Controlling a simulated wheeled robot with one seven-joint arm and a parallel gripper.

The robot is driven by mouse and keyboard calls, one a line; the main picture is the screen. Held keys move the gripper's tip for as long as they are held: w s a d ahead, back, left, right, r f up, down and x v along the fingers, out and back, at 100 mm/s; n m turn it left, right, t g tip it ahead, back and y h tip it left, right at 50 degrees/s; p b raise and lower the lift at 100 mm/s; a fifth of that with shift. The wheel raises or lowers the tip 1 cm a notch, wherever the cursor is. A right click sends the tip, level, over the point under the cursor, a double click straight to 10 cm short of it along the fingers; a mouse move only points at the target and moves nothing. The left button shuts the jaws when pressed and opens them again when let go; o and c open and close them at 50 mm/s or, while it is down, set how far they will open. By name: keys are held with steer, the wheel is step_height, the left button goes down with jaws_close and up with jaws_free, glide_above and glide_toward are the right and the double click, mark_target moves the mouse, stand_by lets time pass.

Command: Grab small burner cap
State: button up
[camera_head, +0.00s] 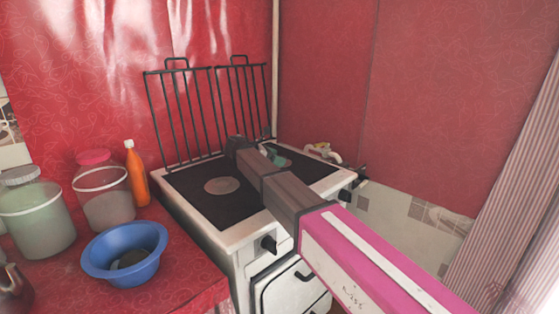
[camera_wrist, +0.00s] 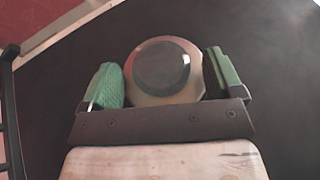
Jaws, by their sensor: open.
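The small burner cap (camera_wrist: 165,68) shows in the wrist view as a round dark grey disc on a wider pale beige base. It lies between the two green finger pads of my gripper (camera_wrist: 164,62), which is open. A narrow gap shows on each side, smaller on the right; I cannot tell whether a pad touches the base. In the head view my gripper (camera_head: 277,156) is low over the back right of the stove top (camera_head: 205,205). My arm hides most of that spot, and the cap cannot be made out there.
A larger burner (camera_head: 222,186) lies on the stove's left side. A dark wire rack (camera_head: 190,107) stands upright behind the stove. A blue bowl (camera_head: 101,256), an orange bottle (camera_head: 137,178) and two jars (camera_head: 104,193) stand on the red counter at left. Red walls close off the back.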

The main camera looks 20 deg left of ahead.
steer(key=c, duration=0.9)
